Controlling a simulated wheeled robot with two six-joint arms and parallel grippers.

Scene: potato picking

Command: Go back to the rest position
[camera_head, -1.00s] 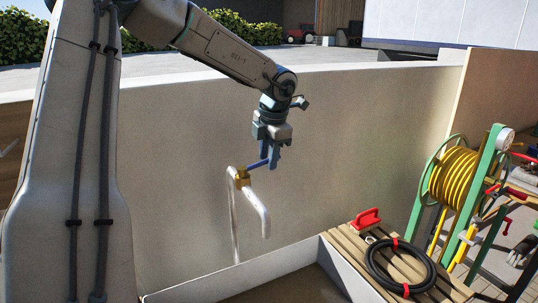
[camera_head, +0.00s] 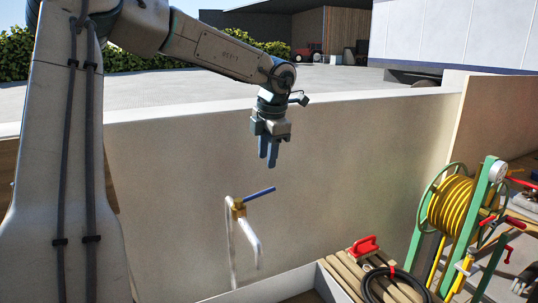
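My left gripper (camera_head: 268,152) hangs in mid-air in front of the light wall, with its two blue fingers pointing down. The fingers sit close together in this view; I cannot tell whether a gap separates them. Nothing shows between them. Below it stands a tap (camera_head: 250,240) with a white bent pipe and a brass body. Its blue lever (camera_head: 260,193) points right and slightly up, apart from my fingertips. My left arm comes in from the upper left. My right gripper is not in view.
A light wall (camera_head: 170,190) runs behind the tap. At the lower right are a wooden slatted surface (camera_head: 345,272) with a red-handled item (camera_head: 364,245) and black hose (camera_head: 395,288), and a green-framed reel of yellow hose (camera_head: 455,203). The space around my gripper is clear.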

